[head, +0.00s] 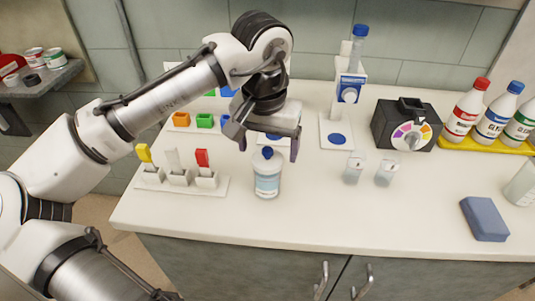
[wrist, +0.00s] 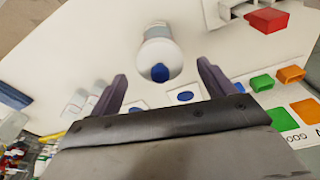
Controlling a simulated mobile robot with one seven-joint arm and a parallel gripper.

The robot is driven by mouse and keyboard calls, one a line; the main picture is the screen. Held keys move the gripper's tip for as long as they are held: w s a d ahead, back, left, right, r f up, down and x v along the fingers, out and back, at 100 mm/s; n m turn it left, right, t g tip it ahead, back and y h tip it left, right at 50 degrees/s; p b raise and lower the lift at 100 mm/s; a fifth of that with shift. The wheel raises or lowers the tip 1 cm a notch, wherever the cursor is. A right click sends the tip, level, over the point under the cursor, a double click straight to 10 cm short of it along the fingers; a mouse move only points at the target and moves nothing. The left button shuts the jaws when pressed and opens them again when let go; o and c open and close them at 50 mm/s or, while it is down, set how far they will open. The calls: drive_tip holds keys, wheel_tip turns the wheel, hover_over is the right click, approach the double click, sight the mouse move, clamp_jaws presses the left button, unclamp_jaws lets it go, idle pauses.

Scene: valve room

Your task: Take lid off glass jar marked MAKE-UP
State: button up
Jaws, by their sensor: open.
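A clear jar (head: 267,184) with a pale blue label stands upright on the white counter. Its label is too small to read. A lid with a dark blue knob (head: 267,153) sits on top of it. My gripper (head: 266,145) is open and empty, above and slightly behind the jar in the head view. In the wrist view the jar (wrist: 160,48) and the blue knob (wrist: 160,73) appear between the two spread fingers (wrist: 162,71), apart from both.
A rack with yellow, white and red levers (head: 178,177) stands left of the jar. Two small glass beakers (head: 354,167) stand to its right. A black box with a coloured dial (head: 407,126), several bottles (head: 492,110) and a blue sponge-like block (head: 485,218) are farther right. The counter front is clear.

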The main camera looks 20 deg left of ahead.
drive_tip(key=shift+w+f, duration=0.1)
drive_tip(key=shift+f, duration=0.65)
drive_tip(key=c, duration=1.1)
drive_tip(key=shift+o, duration=0.2)
drive_tip(key=shift+r, duration=0.1)
